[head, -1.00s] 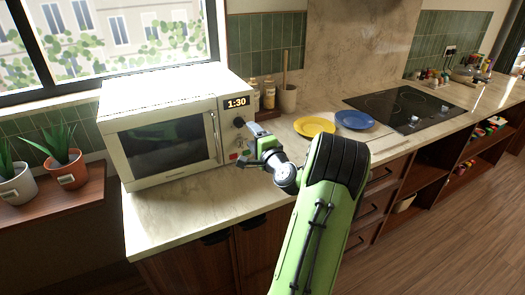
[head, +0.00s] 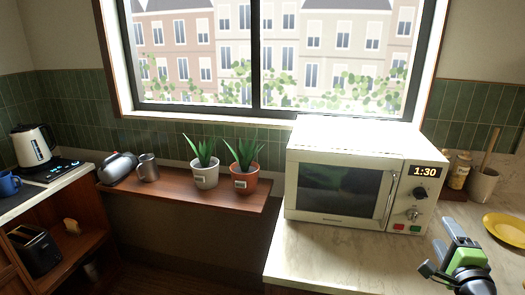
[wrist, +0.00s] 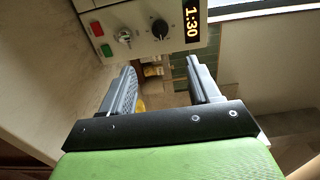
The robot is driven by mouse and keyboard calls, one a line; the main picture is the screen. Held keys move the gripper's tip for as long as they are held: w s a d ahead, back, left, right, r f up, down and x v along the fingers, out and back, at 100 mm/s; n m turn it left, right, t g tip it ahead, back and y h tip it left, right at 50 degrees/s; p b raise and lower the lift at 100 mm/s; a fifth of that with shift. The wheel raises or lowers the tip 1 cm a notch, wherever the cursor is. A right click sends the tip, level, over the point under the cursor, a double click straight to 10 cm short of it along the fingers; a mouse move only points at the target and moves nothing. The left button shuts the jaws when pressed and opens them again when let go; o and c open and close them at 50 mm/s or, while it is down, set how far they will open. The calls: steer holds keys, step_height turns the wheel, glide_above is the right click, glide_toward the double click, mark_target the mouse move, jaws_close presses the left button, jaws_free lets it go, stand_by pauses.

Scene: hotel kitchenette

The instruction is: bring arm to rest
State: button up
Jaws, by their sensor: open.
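My gripper (head: 444,250) is at the lower right of the head view, in front of the right side of the white microwave (head: 330,190). In the wrist view its two fingers (wrist: 165,88) stand apart with nothing between them. The microwave's control panel (wrist: 140,25) shows at the top of the wrist view, with a 1:30 display, a dark knob and red and green buttons. The microwave door is shut. The gripper appears clear of the microwave and above the counter (head: 330,262). Most of my arm lies outside the head view.
A yellow plate (head: 507,228) lies right of the gripper. A crock (head: 483,185) and bottles (head: 458,172) stand behind. A lower wooden shelf (head: 180,200) at left holds two potted plants (head: 243,178), a metal cup (head: 148,168) and a toaster-like appliance (head: 118,167). A kettle (head: 33,145) stands far left.

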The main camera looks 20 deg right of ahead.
steer(key=w+a+n+g+y+p, duration=0.1)
steer(key=w+a+n+y, duration=0.3)
steer(key=a, duration=0.4)
steer(key=w+a+n+g+y, duration=0.1)
steer(key=w+a+n+y, duration=0.2)
steer(key=a+n, duration=0.35)
steer(key=w+a+n+g+y+p, duration=0.1)
steer(key=w+a+n+y, duration=0.25)
steer(key=a, duration=0.65)
steer(key=s+a+n+g, duration=0.2)
steer(key=a+n, duration=0.1)
steer(key=a, duration=0.3)
steer(key=s+a+r+n+g+p, duration=0.1)
steer(key=s+a+n+g, duration=0.1)
steer(key=s, duration=0.7)
steer(key=s+a+r+n+g+h+p, duration=0.1)
steer(key=s+a+n+g, duration=0.1)
steer(key=s+a+n, duration=0.3)
steer(key=s+a, duration=0.2)
steer(key=s, duration=0.2)
steer(key=shift+r+g+p, duration=0.35)
steer(key=shift+g, duration=0.05)
